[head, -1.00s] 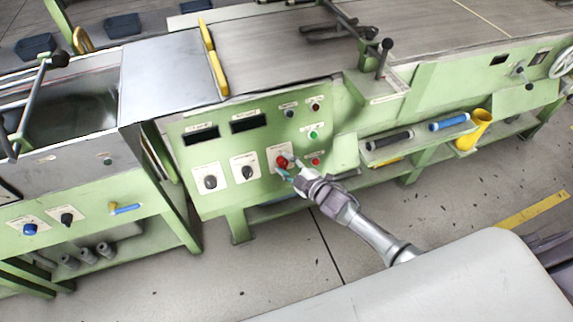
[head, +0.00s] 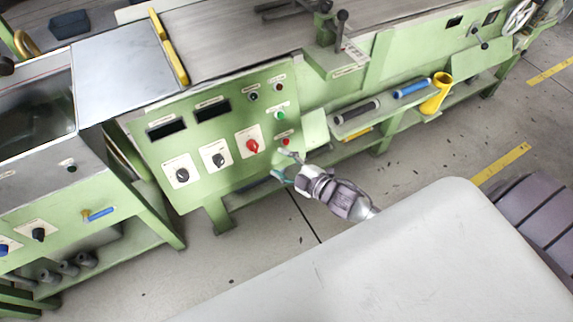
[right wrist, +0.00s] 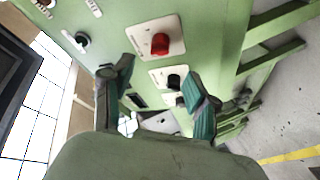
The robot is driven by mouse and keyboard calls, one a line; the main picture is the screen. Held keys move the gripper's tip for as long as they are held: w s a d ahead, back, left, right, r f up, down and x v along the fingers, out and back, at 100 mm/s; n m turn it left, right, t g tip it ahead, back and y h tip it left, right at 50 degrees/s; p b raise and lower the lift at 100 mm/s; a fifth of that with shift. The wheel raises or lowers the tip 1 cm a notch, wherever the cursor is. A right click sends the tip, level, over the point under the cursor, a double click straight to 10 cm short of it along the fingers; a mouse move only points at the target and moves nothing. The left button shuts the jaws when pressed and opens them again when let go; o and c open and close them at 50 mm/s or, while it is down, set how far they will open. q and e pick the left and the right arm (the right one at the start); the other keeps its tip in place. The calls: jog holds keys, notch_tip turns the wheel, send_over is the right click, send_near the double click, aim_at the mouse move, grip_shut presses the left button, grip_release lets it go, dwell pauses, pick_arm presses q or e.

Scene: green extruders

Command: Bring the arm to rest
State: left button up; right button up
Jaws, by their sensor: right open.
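My right gripper (head: 284,167) is open and empty in the head view, in front of the lower right part of the green control panel (head: 222,140). A red knob (head: 252,146) on a white plate is up and left of its fingertips, apart from them. In the right wrist view the two fingers (right wrist: 158,95) are spread with nothing between them. The red knob (right wrist: 160,44) shows beyond and above them there, with a black knob (right wrist: 174,81) below it. My left gripper is not in the head view.
Black knobs (head: 182,175) and small buttons (head: 280,115) sit on the panel. A shelf to the right holds a blue-handled tool (head: 411,88) and a yellow cup-shaped thing (head: 437,93). Grey floor (head: 400,160) lies open below the shelf. My pale body fills the lower part of the head view.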

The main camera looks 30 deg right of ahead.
jog(key=shift+v, duration=0.85)
jog(key=shift+f, duration=0.1)
jog(key=s+d+f+m+g+h, duration=0.35)
jog(key=s+f, duration=0.35)
jog(key=f, duration=0.5)
jog(key=s+d+f+m+g+h, duration=0.3)
jog(key=s+f, duration=0.4)
jog(key=f, duration=0.6)
jog(key=s+a+f+m+g, duration=0.1)
jog(key=s+f, duration=0.3)
jog(key=s, duration=0.4)
jog(key=s+a+f+m+g, duration=0.2)
jog(key=s+f+g, duration=0.1)
jog(key=s, duration=0.6)
jog(key=s+a+f+m+g, duration=0.2)
jog(key=s+f, duration=0.3)
jog(key=s, duration=0.4)
jog(key=shift+f+m+g, duration=0.15)
jog(key=shift+m+g, duration=0.2)
jog(key=shift+g, duration=0.2)
